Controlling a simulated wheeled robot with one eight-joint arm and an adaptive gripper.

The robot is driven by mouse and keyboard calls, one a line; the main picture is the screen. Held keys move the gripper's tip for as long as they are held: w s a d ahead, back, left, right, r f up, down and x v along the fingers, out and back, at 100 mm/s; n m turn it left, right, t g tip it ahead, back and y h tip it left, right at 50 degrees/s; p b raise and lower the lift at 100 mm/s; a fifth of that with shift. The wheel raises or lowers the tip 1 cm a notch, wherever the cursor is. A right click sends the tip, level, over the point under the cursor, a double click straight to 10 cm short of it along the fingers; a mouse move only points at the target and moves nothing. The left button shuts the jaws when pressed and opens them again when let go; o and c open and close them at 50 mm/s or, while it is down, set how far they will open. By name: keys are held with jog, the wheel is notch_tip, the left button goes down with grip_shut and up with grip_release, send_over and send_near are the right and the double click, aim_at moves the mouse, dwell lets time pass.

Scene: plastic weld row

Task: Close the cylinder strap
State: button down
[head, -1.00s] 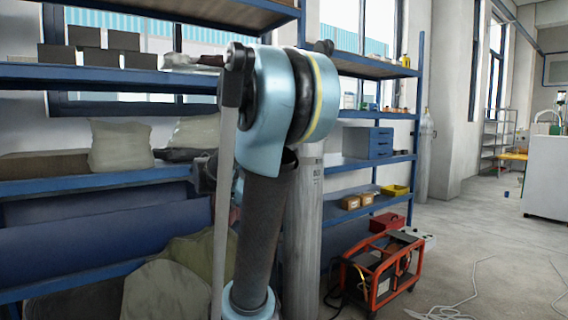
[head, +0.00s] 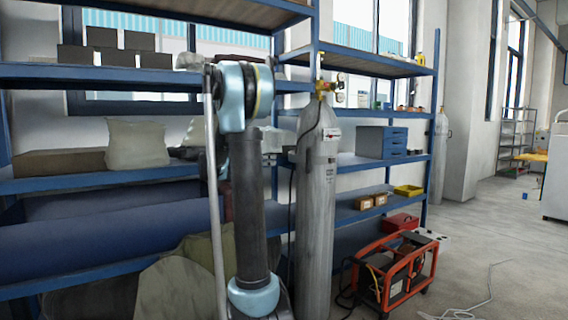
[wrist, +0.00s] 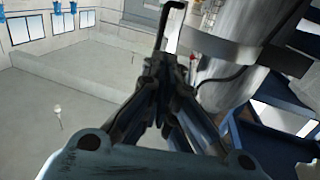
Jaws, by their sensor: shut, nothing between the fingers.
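A tall grey gas cylinder (head: 317,205) stands upright in front of the blue shelving in the head view, with a brass valve and gauges (head: 326,88) on top. In the wrist view the cylinder (wrist: 218,92) is close, to the right of my gripper (wrist: 160,62). A wide grey band (wrist: 222,47) crosses the cylinder there; it looks like the strap, but I cannot tell whether its ends meet. A thin black bent bar (wrist: 170,18) rises just beyond my fingertips; I cannot tell whether they touch it. My gripper is shut and empty. In the head view I cannot make out the fingers.
Blue shelving (head: 85,187) with boxes and sacks runs behind the arm and cylinder. A red-framed machine (head: 392,272) stands on the floor right of the cylinder. A cable (head: 462,308) lies on the floor in front. Open floor (head: 500,240) extends to the right.

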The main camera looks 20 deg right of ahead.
aim_at(299, 158)
jog(key=d, duration=0.9)
jog(key=s+d, duration=0.1)
jog(key=d, duration=0.3)
jog(key=shift+s+d, duration=0.1)
jog(key=shift+d, duration=0.1)
